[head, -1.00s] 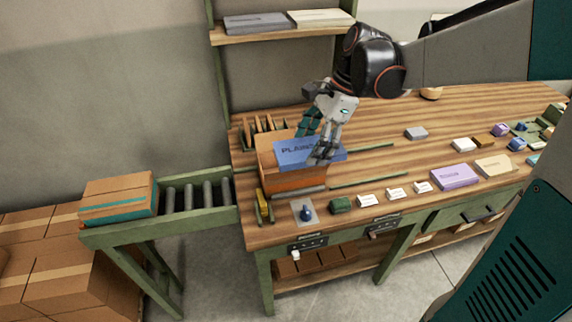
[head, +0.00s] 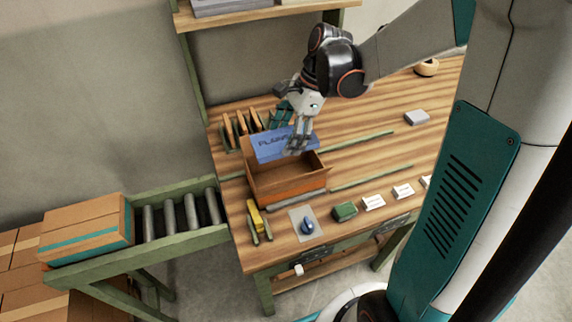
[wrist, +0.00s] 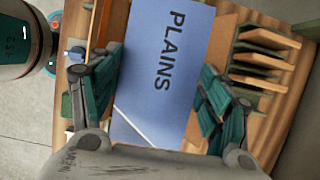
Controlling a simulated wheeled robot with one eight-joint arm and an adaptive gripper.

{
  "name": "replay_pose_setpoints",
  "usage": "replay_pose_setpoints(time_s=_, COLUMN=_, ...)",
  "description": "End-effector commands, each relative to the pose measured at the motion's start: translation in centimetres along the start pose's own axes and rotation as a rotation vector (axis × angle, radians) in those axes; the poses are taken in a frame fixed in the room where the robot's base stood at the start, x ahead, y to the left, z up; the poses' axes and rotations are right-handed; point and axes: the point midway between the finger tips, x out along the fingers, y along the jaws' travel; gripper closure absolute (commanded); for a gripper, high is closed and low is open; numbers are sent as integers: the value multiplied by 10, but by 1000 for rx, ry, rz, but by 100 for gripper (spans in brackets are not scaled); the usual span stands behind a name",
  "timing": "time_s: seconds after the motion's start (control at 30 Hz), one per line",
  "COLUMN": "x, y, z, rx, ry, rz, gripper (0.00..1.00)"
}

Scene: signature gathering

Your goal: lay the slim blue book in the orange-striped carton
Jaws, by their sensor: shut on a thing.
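The slim blue book (head: 272,147), marked PLAINS, is in my gripper (head: 298,146). In the head view it shows over the back part of the open orange-striped carton (head: 262,188), and I cannot tell if it touches the carton. The carton stands on the bench, and part of its inside shows in front of the book. In the wrist view the book (wrist: 168,55) lies between the two teal fingers, its title facing the camera. The book hides most of the carton there.
Upright brown dividers (head: 240,127) stand behind the carton. A roller conveyor (head: 178,215) bears a teal-striped box (head: 88,228) at left.

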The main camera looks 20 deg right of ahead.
Motion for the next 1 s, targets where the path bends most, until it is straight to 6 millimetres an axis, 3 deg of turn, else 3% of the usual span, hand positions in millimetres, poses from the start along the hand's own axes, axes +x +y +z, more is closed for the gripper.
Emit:
replay_pose_setpoints(time_s=0.1, x=29, y=0, z=-12, rx=0, ry=0, rz=0, gripper=59)
replay_pose_setpoints(time_s=0.23, x=49, y=0, z=-20, rx=0, ry=0, rz=0, gripper=59)
replay_pose_setpoints(time_s=0.53, x=68, y=0, z=-28, rx=0, ry=0, rz=0, gripper=59)
replay_pose_setpoints(time_s=0.77, x=97, y=0, z=-40, rx=0, ry=0, rz=0, gripper=59)
replay_pose_setpoints(time_s=1.0, x=98, y=0, z=-41, rx=0, ry=0, rz=0, gripper=59)
